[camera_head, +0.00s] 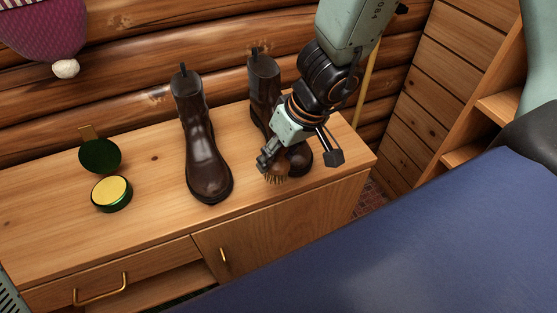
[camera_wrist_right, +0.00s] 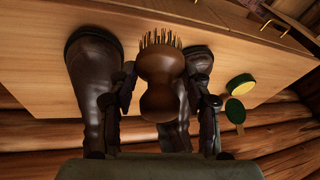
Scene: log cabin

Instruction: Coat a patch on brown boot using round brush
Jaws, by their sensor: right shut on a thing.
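Two dark brown boots stand upright on the wooden cabinet top: the left boot (camera_head: 203,150) in full view, and the right boot (camera_head: 263,85) partly hidden behind my right gripper (camera_head: 298,158). My right gripper is shut on the round brush (camera_head: 275,177), which has a brown wooden handle and pale bristles. The brush is in front of the right boot's toe; I cannot tell whether they touch. In the right wrist view the brush (camera_wrist_right: 161,78) sits between the fingers, bristles away from the wrist, with a boot on each side. My left gripper is out of view.
An open green tin of yellow polish (camera_head: 112,192) lies on the cabinet (camera_head: 150,222), left of the boots, with its dark green lid (camera_head: 100,155) behind it. A log wall (camera_head: 140,95) stands behind. A blue surface (camera_head: 430,245) fills the lower right. Shelves stand at right.

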